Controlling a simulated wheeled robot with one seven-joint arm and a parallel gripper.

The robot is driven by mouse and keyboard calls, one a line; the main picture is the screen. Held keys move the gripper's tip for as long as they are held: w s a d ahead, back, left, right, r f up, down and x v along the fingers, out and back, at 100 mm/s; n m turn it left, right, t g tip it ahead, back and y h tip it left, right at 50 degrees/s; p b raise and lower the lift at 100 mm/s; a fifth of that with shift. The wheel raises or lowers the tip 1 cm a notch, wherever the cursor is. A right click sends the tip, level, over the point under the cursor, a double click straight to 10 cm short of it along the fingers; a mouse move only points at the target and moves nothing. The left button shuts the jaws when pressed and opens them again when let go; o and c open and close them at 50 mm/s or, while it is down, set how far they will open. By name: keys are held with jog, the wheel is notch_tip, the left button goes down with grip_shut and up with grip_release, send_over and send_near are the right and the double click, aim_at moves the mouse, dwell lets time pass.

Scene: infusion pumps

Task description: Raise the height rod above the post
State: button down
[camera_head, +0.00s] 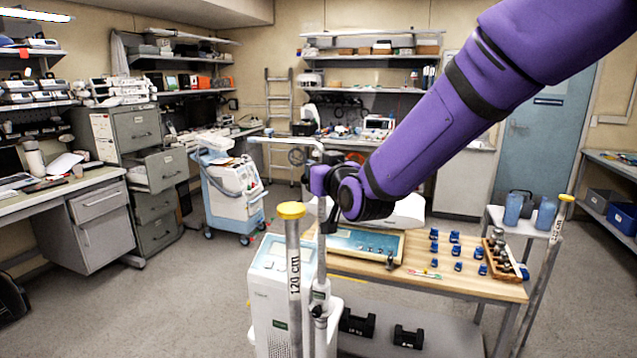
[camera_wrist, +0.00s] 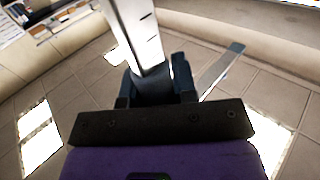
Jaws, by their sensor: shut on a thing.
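The height rod (camera_head: 320,215) is a thin pale upright rod with a horizontal bar (camera_head: 284,140) across its top, reaching left. My gripper (camera_head: 321,182) is shut on the rod below that bar. In the wrist view the rod (camera_wrist: 136,35) is pale with dark marks and runs between the dark fingers (camera_wrist: 156,86). Lower down, the rod meets a collar with a knob (camera_head: 320,292) beside the white pump cabinet. A grey post (camera_head: 294,275) marked 120 cm, with a yellow cap, stands upright in front. In the picture, the bar is higher than the yellow cap. My gripper hides part of the rod.
A wooden-topped bench (camera_head: 440,280) behind holds blue parts and a tray (camera_head: 502,258). Another yellow-capped post (camera_head: 547,255) leans in the picture at right. A blue-and-white cart (camera_head: 232,190) stands back left. The floor at left is open.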

jog(key=shift+r, duration=0.2)
jog(key=c, duration=0.9)
grip_release()
jog(key=shift+f, duration=0.1)
jog(key=v, duration=1)
jog(key=shift+s+d, duration=0.2)
jog(key=shift+s, duration=0.15)
jog(key=s+d+m+g+h, duration=0.5)
jog(key=s+d+g, duration=0.6)
jog(key=s+d, duration=1.4)
jog(key=s+h, duration=0.1)
jog(key=h, duration=0.1)
jog(key=shift+h, duration=0.3)
